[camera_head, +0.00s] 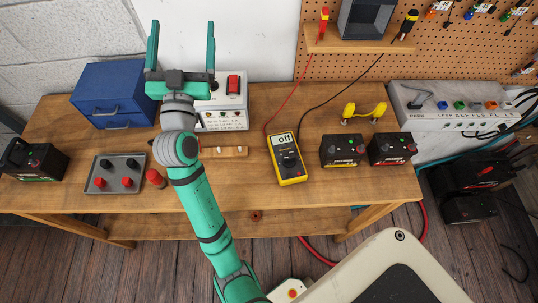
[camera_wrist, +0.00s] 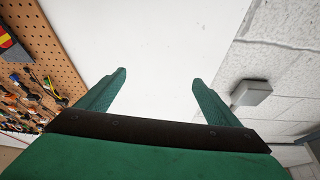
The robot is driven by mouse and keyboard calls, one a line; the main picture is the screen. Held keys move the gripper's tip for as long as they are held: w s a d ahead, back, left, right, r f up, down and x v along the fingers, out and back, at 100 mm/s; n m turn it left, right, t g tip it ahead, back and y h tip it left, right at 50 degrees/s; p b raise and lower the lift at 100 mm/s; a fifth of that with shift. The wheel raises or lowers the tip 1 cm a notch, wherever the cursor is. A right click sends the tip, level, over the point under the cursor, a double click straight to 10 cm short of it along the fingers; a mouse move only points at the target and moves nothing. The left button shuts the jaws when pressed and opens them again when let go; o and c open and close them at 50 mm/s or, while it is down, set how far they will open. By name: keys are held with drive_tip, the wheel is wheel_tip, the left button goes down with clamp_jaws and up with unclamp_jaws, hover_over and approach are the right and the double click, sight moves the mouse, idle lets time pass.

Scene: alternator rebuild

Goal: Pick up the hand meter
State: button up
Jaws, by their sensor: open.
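The hand meter (camera_head: 287,158) is a yellow-rimmed, dark-faced multimeter lying on the wooden workbench, right of centre in the head view. Its light display reads "off", and a red and a black lead run from its top towards the pegboard shelf. My gripper (camera_head: 182,50) is raised high at the upper left of the meter, fingers pointing up and spread apart with nothing between them. In the wrist view my gripper (camera_wrist: 160,88) shows both green fingers apart against a white wall. The meter is not in the wrist view.
Two black batteries (camera_head: 342,150) (camera_head: 391,148) stand right of the meter, with a yellow handle-shaped piece (camera_head: 364,112) behind. A white instrument box (camera_head: 224,115), blue toolbox (camera_head: 113,92) and grey tray (camera_head: 115,174) lie left. Bench (camera_head: 325,192) is clear just right of the meter.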

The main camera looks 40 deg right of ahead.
drive_tip(key=s+d+r+m+g+h, duration=0.25)
drive_tip(key=d+m+g, duration=0.25)
drive_tip(key=d, duration=0.3)
drive_tip(key=s+d+r+m+g+h, duration=0.1)
drive_tip(key=s+d+m+g+h, duration=0.25)
drive_tip(key=d+m, duration=0.35)
drive_tip(key=s+d+f+m+g+y, duration=0.45)
drive_tip(key=s+d+m+g, duration=0.45)
drive_tip(key=d, duration=0.3)
drive_tip(key=m+g+y, duration=0.1)
drive_tip(key=m+y, duration=1)
drive_tip(key=y, duration=0.4)
hover_over(283, 143)
drive_tip(key=shift+h, duration=0.25)
wheel_tip(283, 143, down, 22)
drive_tip(key=shift+d+r, duration=0.1)
drive_tip(key=shift+d, duration=0.05)
drive_tip(key=shift+f, duration=3.05)
drive_tip(key=c, duration=1.2)
